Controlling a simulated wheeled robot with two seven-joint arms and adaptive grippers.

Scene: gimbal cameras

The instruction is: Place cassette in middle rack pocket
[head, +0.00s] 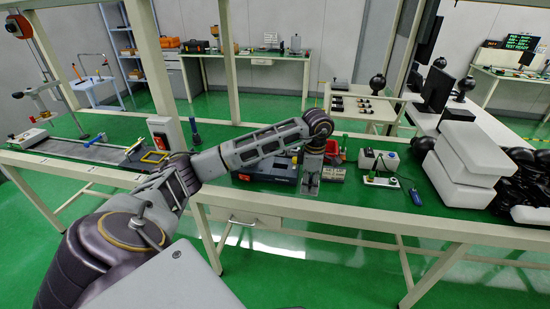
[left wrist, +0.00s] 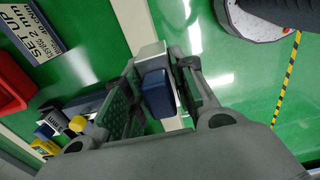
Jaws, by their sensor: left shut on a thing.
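My left gripper (head: 312,185) is low over the front part of the green-topped bench (head: 350,208). The left wrist view shows its two fingers (left wrist: 155,88) shut on a dark blue block (left wrist: 156,95), which I take to be the cassette. A pale grey strip shows just beyond the block. In the head view the held block cannot be made out at the gripper. A rack with a middle pocket cannot be told apart in either view. My right gripper is not in view.
A sign reading "SET UP 2 mm" (head: 333,173) stands beside the gripper, with a red bin (head: 333,150) behind. Small yellow, black and blue items (left wrist: 58,128) lie nearby.

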